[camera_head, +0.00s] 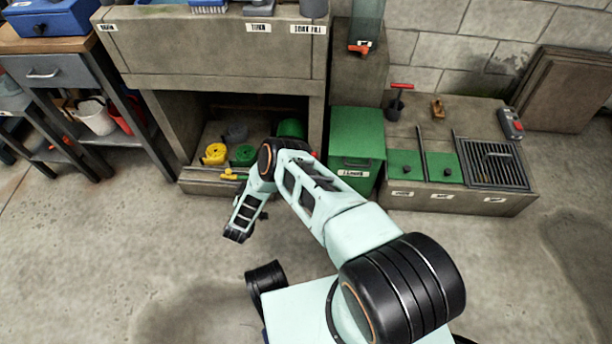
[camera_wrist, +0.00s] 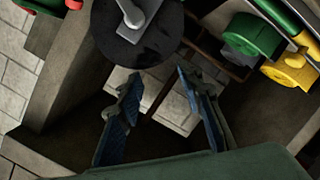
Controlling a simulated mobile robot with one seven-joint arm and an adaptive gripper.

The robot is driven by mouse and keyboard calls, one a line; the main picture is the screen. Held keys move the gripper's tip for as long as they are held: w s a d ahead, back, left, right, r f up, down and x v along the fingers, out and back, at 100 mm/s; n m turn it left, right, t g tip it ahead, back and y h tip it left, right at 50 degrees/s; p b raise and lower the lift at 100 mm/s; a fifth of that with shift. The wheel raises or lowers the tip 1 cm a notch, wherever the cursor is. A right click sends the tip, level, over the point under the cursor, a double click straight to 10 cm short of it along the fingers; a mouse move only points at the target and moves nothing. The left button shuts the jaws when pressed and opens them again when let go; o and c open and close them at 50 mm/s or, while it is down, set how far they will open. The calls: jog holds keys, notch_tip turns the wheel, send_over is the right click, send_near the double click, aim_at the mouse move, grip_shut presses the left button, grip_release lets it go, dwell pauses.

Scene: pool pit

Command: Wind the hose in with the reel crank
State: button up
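My gripper (camera_wrist: 157,77) is open and empty in the wrist view, with its two blue-padded fingers spread apart. A dark round disc (camera_wrist: 110,38) with a pale grey handle-like post (camera_wrist: 136,16) lies just beyond the fingertips, at the top of the picture. It may be the reel and its crank, but I cannot tell for sure. The fingers are not around the post. In the head view, a green rounded thing (camera_head: 291,128) in the bench opening is partly hidden behind my arm. The fingers do not show clearly there.
A yellow coil (camera_head: 215,153) and a green coil (camera_head: 243,155) sit in the bench opening; both show at the wrist view's upper right. A green box (camera_head: 357,140) stands right of the opening, beside a low bench with a grate (camera_head: 492,164). Floor in front is clear.

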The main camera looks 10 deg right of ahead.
jog(key=s+d+f+g+h, duration=0.2)
jog(key=s+d+f, duration=0.3)
jog(key=s+d, duration=0.2)
jog(key=shift+m+t+h, duration=0.3)
jog(key=b+x, duration=0.1)
jog(key=x, duration=0.3)
jog(key=b+x, duration=0.2)
jog(key=x, duration=0.3)
jog(key=shift+d+f, duration=0.2)
jog(key=shift+f, duration=0.05)
jog(key=shift+w+d+b, duration=0.3)
jog(key=shift+w+b, duration=0.05)
jog(key=shift+w, duration=0.15)
grip_shut()
